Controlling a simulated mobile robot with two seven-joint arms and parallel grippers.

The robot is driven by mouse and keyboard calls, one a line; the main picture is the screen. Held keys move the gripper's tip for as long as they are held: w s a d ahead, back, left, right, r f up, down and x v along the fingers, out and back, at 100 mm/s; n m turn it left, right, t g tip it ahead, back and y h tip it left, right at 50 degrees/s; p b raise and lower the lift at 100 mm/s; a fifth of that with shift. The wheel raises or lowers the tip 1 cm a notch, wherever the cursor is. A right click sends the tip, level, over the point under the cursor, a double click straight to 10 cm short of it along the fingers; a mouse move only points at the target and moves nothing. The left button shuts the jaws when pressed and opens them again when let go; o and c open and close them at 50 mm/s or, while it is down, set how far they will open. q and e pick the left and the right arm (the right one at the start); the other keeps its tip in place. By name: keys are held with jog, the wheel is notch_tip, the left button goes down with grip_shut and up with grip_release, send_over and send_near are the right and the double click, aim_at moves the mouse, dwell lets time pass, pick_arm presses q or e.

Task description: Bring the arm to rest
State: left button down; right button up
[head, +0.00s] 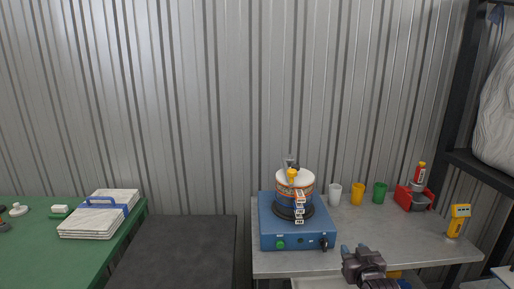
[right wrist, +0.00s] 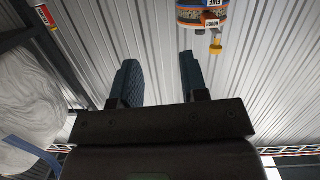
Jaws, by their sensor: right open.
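My right gripper (head: 362,250) shows at the front edge of the grey table, low in the head view. In the right wrist view its two blue pads (right wrist: 158,82) stand apart with nothing between them, so it is open and empty. The gripper is in front of and to the right of a blue machine (head: 291,240), apart from it. A banded white drum (head: 296,184) with a yellow part on top sits on the machine's black round base. Part of the drum also shows at the top of the right wrist view (right wrist: 203,14). My left gripper is not in view.
White (head: 335,194), yellow (head: 357,194) and green (head: 379,193) cups stand behind the gripper. A red bin (head: 404,197) and a yellow handheld device (head: 458,221) are to the right. A green table (head: 40,250) with stacked white sheets (head: 90,228) is left. A dark surface (head: 175,245) lies between.

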jog(key=s+f+g, duration=0.1)
jog(key=s+f, duration=0.5)
jog(key=s, duration=0.4)
jog(key=s+d+f+g, duration=0.1)
jog(key=s+f+g, duration=0.1)
jog(key=s+f, duration=0.4)
jog(key=s+f+g, duration=0.1)
jog(key=s+f, duration=0.5)
jog(key=s, duration=1)
jog(key=shift+d+f, duration=0.3)
jog(key=shift+f, duration=0.05)
